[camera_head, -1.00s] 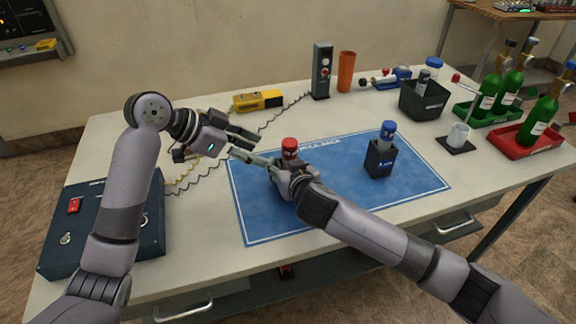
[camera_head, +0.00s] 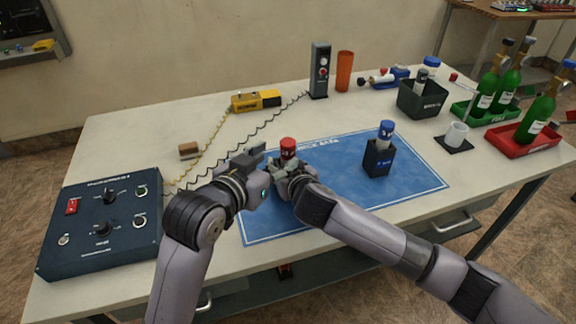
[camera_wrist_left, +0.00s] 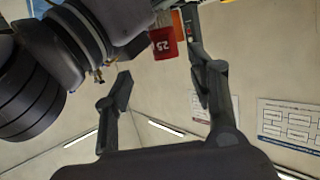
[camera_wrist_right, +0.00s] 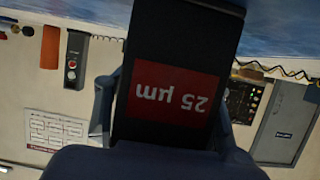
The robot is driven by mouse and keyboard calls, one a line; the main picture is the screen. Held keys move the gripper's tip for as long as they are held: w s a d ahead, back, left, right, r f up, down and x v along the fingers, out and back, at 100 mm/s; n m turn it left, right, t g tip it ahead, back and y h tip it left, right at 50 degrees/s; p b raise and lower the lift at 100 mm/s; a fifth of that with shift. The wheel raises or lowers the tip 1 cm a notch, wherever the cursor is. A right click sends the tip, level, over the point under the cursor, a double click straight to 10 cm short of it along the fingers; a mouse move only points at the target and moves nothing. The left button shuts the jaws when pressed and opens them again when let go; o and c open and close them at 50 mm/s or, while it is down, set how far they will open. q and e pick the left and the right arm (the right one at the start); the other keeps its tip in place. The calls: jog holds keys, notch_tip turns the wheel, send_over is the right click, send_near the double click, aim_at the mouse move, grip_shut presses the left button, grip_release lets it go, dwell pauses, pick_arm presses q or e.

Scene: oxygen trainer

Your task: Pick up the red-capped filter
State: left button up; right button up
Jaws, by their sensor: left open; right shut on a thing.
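The red-capped filter (camera_head: 288,146) stands upright at the back left of the blue mat, its lower part hidden by my right gripper. My right gripper (camera_head: 288,172) is shut on the dark holder under the red cap. In the right wrist view the dark holder (camera_wrist_right: 172,45), with a red "25 µm" label, fills the middle between the fingers. My left gripper (camera_head: 256,154) is open and empty just left of the cap, apart from it. In the left wrist view the red part marked "25" (camera_wrist_left: 165,42) shows beyond the open fingers, nearer the right one.
A blue-capped filter (camera_head: 386,131) stands in a dark holder (camera_head: 379,160) on the blue mat (camera_head: 410,187). A control box (camera_head: 95,240) sits at the left, a yellow device (camera_head: 256,101) and brown block (camera_head: 189,150) behind. Green bottles stand in trays at the right.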

aim_at(284, 146)
pick_arm(q)
jog(key=x, duration=0.3)
jog(key=shift+w+a+r+x, duration=0.1)
jog(key=shift+x, duration=0.8)
jog(key=shift+w+a+r+x, duration=0.1)
jog(key=shift+x, duration=0.85)
jog(key=shift+w+a+r+x, duration=0.1)
jog(key=shift+x, duration=0.8)
jog(key=shift+s, duration=0.1)
jog(key=shift+c, duration=0.2)
grip_shut()
